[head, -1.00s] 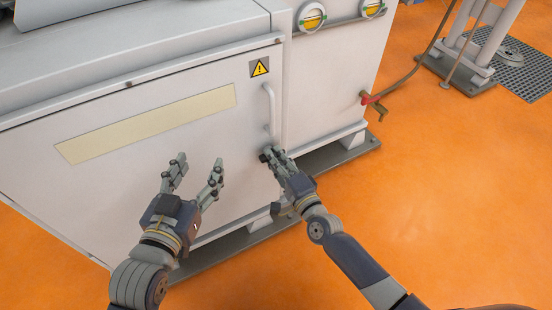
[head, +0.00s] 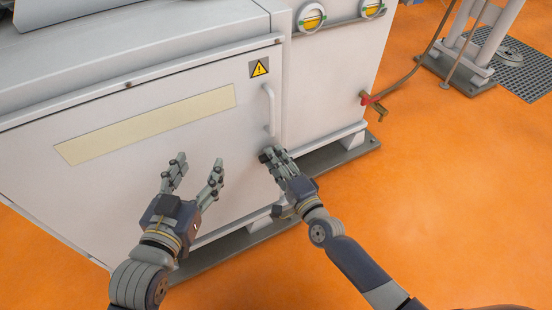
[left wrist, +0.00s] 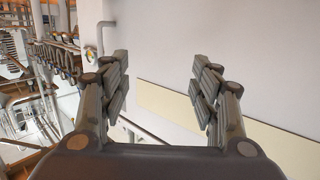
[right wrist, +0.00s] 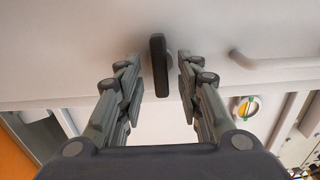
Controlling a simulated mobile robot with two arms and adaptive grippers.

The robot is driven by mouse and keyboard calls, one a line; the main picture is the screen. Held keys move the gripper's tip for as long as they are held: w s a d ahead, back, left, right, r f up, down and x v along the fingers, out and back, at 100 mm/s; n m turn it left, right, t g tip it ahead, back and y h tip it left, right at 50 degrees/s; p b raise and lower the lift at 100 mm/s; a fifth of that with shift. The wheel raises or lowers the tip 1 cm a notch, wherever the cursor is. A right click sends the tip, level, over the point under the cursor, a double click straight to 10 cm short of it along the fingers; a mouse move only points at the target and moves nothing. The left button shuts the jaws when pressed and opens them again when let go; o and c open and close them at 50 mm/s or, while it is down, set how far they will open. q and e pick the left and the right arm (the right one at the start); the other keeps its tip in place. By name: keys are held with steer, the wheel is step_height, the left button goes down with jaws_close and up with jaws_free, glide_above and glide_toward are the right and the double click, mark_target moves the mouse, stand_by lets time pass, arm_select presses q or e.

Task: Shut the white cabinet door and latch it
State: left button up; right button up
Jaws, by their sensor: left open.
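The white cabinet door (head: 130,165) looks flush with the cabinet front in the head view. A white bar handle (head: 268,108) is near its right edge and also shows in the right wrist view (right wrist: 250,63). Below the handle is a small black latch (right wrist: 158,65), mostly hidden by my fingers in the head view. My right gripper (head: 272,155) is at the latch, its partly spread fingers on either side with small gaps. My left gripper (head: 199,162) is open and empty in front of the door; the door's beige strip (left wrist: 210,115) shows beyond its fingers.
Round yellow-and-green indicators (head: 311,17) are on the cabinet's right section. A red-handled valve with a hose (head: 371,99) sticks out at its right side. A dark base rail (head: 225,248) runs under the cabinet. The orange floor (head: 450,200) at right is clear.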

steer(key=v, duration=1.1)
steer(key=shift+s, duration=0.15)
